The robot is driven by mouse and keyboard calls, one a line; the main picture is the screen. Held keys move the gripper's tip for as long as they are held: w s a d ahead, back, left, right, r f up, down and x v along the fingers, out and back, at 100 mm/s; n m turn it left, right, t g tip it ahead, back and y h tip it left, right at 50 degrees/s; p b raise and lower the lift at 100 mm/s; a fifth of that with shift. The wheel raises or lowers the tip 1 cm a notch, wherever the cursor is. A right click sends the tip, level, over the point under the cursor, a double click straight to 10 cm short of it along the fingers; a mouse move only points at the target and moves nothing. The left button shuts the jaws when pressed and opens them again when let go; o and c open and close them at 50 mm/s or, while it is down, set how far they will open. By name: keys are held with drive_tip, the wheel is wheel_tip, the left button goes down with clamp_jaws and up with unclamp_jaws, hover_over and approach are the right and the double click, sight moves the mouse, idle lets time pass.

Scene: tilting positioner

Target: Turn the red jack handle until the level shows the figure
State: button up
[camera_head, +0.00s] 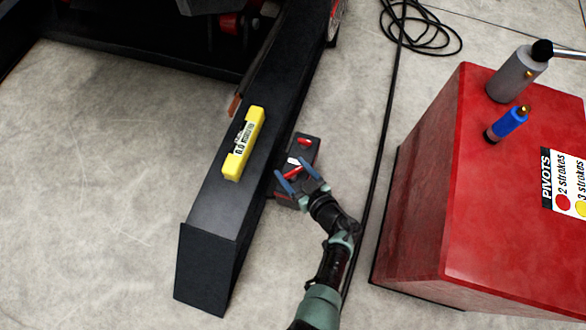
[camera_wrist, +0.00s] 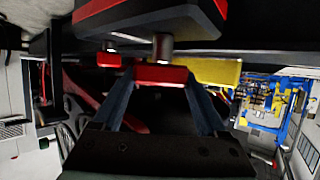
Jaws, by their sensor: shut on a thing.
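The yellow level (camera_head: 235,165) lies on the sloping black beam (camera_head: 212,206). Its white display seems to read 0.0, though the print is small. The dark jack (camera_head: 309,150) stands on the floor against the beam's right side, with red parts on it. My gripper (camera_head: 288,167) is at the jack, its blue fingers shut on the red jack handle (camera_head: 292,173). In the wrist view, the red handle (camera_wrist: 160,74) sits between the fingertips (camera_wrist: 160,82), below a metal pin (camera_wrist: 163,48). The fingers partly hide the handle.
A red cabinet (camera_head: 430,190) stands to the right, bearing a grey cylinder (camera_head: 512,75), a blue cylinder (camera_head: 508,123) and a PIVOTS label (camera_head: 560,180). A black cable (camera_head: 384,130) runs along the floor between jack and cabinet. The floor left of the beam is clear.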

drive_tip(key=o, duration=1.3)
drive_tip(key=shift+s+d+r+p, duration=0.15)
drive_tip(key=shift+s+p, duration=0.05)
drive_tip(key=shift+p, duration=0.1)
drive_tip(key=p+v, duration=0.5)
drive_tip(key=v, duration=0.7)
drive_tip(key=shift+s+p, duration=0.15)
drive_tip(key=shift+p, duration=0.25)
drive_tip(key=shift+r, duration=0.1)
